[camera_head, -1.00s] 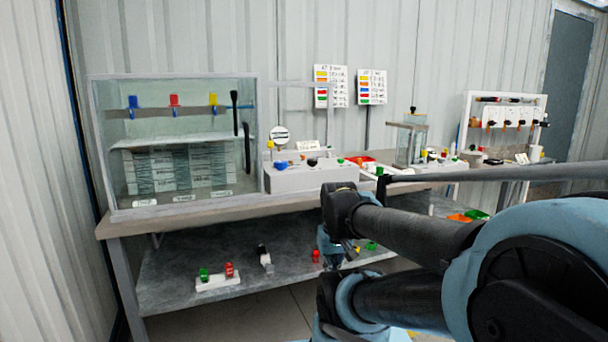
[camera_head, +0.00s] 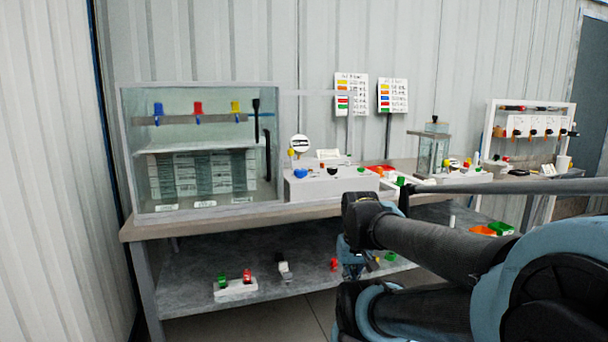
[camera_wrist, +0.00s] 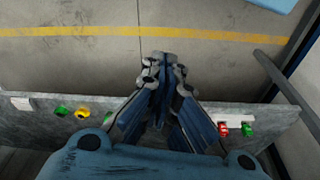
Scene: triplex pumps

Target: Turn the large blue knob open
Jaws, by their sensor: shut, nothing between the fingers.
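A rounded blue knob (camera_head: 300,173) sits at the left end of the white box (camera_head: 325,188) on the bench top. A second blue piece, a handle (camera_head: 158,112), hangs on the rail inside the glass case to the left. My gripper (camera_wrist: 163,62) is shut and empty in the wrist view, over the floor beside the lower shelf. The blue knob is not seen in the wrist view.
The glass case (camera_head: 205,203) stands on the bench's left part. A lower shelf (camera_head: 190,300) holds a white block with green and red knobs (camera_head: 235,288). A clear tank (camera_head: 431,152) and a white rack (camera_head: 490,125) stand further right. Floor shows below the bench.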

